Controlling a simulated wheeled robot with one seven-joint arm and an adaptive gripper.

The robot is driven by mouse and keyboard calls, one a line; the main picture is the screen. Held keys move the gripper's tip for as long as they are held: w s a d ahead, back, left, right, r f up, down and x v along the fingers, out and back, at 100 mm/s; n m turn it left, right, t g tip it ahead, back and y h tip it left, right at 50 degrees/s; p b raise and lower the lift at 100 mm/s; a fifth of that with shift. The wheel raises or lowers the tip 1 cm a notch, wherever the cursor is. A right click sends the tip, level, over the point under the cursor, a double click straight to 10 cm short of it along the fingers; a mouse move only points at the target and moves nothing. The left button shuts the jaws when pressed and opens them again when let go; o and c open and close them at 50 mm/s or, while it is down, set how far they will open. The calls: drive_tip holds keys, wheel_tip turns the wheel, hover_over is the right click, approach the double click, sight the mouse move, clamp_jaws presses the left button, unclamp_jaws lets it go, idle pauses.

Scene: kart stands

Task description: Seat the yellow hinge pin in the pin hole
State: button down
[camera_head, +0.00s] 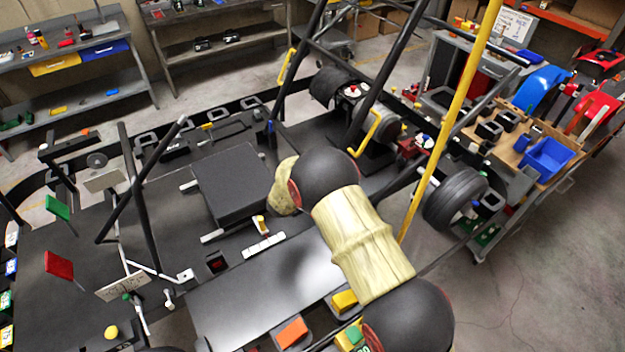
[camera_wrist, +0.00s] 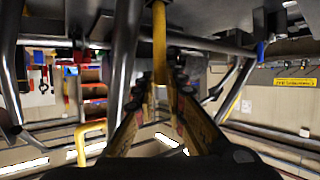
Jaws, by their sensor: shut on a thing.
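In the wrist view my gripper (camera_wrist: 163,86) has its two fingers closed together on the yellow hinge pin (camera_wrist: 159,42), a straight yellow rod. The rod runs up from the fingertips to dark frame parts at the top of the picture. I cannot tell whether its far end is in a hole or only in front of those parts. The pin hole cannot be made out in either view. In the head view my own arm crosses the kart and hides my gripper and the held pin.
A tall yellow pole (camera_head: 452,120) and dark frame bars (camera_head: 379,68) stand close around my arm. A bent yellow bar (camera_head: 366,134) sits behind it. A tyre (camera_head: 454,198) and a cart with a blue bin (camera_head: 548,156) are at right. Open floor (camera_head: 540,270) lies lower right.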

drive_tip(key=shift+f, duration=2.35)
drive_tip(key=shift+f, duration=0.2)
drive_tip(key=c, duration=2.2)
unclamp_jaws()
drive_tip(key=shift+o, duration=0.4)
drive_tip(key=shift+r, duration=0.15)
